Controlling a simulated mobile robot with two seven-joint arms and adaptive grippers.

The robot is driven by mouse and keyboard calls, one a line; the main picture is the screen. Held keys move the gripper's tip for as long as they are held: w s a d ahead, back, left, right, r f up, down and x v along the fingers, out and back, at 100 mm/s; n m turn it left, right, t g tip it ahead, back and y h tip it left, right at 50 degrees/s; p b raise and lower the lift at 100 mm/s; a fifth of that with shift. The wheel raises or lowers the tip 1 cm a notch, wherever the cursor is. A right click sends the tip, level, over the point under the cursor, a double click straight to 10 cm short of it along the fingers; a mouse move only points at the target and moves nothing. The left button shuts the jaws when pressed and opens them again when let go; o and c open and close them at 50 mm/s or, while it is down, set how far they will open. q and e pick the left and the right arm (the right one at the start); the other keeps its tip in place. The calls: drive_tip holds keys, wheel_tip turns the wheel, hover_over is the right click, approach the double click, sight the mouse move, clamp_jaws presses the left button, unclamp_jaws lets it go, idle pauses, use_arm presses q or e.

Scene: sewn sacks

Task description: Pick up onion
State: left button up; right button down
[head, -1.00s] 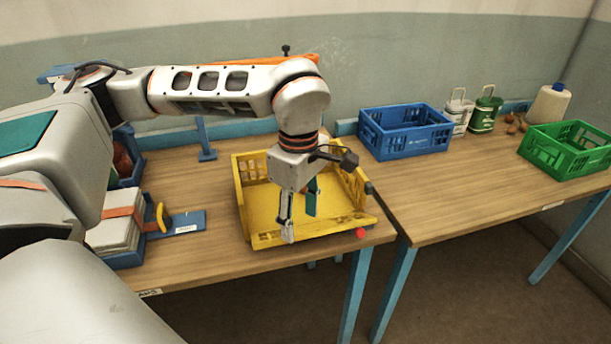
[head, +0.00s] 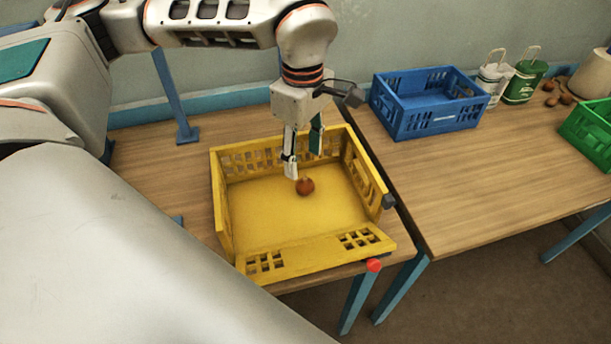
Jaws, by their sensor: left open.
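A round reddish-brown onion (head: 305,186) lies on the floor of the yellow crate (head: 290,262), towards its back. My left gripper (head: 303,164) reaches down from above over the crate. Its two fingers are apart with nothing between them. The fingertips are just behind and above the onion in the picture; I cannot tell whether they touch it. My right gripper is not in view.
The yellow crate's walls surround the onion; its front panel slopes outward. A blue crate (head: 430,128), white canister (head: 492,80), green canister (head: 523,82), several small brown round things (head: 558,97) and a green crate (head: 590,132) stand on the right table (head: 480,190).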

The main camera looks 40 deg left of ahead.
sight(305, 181)
use_arm(q)
drive_tip(key=f, duration=0.6)
drive_tip(key=shift+s+d+f, duration=0.15)
drive_tip(key=shift+s+d, duration=0.1)
drive_tip(key=shift+d, duration=0.15)
drive_tip(key=shift+f, duration=0.45)
drive_tip(key=c, duration=1.1)
